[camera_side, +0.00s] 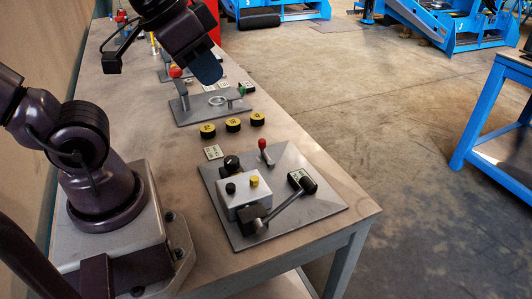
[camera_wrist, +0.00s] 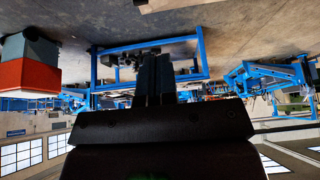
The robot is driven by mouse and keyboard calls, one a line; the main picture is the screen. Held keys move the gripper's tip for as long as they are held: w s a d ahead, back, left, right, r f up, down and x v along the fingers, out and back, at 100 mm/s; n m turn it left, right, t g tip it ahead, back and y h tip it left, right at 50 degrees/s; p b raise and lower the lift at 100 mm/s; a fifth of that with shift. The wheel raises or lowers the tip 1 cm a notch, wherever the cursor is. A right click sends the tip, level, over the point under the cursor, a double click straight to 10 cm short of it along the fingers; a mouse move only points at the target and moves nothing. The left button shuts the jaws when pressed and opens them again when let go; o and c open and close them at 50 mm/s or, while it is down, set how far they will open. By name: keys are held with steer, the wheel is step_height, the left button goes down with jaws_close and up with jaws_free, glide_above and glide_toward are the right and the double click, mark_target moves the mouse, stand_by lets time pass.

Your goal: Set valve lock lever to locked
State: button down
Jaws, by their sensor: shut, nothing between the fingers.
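My gripper (camera_wrist: 154,62) shows in the wrist view as a dark wide hand, its two fingers side by side, shut and empty. It faces out across the room, away from any lever. In the side view my arm is raised over the bench, and I cannot make out the fingertips. The near panel (camera_side: 225,225) carries a grey box (camera_side: 240,198), a large black-handled lever (camera_side: 285,206) slanting up to the right and a red-knobbed lever (camera_side: 265,150) standing nearly upright. A farther panel (camera_side: 190,115) has a green-tipped lever (camera_side: 236,97) beside a pale ring (camera_side: 217,100). Which is the valve lock lever is unclear.
Several black-and-yellow round pieces (camera_side: 233,125) lie between the panels on the bench (camera_side: 160,135). A red-topped post (camera_side: 178,82) stands at the farther panel's left. The wrist view is upside down, with blue frames (camera_wrist: 203,52) far off. Open floor lies right of the bench.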

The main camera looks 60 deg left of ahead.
steer(key=c, duration=1.5)
jaws_free()
steer(key=shift+c, duration=0.2)
steer(key=o, duration=0.6)
steer(key=shift+w+a+f+n+g, duration=0.25)
steer(key=shift+a+f, duration=0.1)
steer(key=shift+f, duration=0.1)
steer(key=shift+w+a+f+n+g, duration=0.15)
steer(key=shift+a+f+g, duration=0.1)
steer(key=shift+a+f, duration=0.15)
steer(key=shift+c, duration=0.2)
steer(key=n+g, duration=0.2)
steer(key=g, duration=0.3)
glide_toward(262, 140)
step_height(262, 140, down, 10)
steer(key=shift+s+r, duration=0.15)
jaws_close()
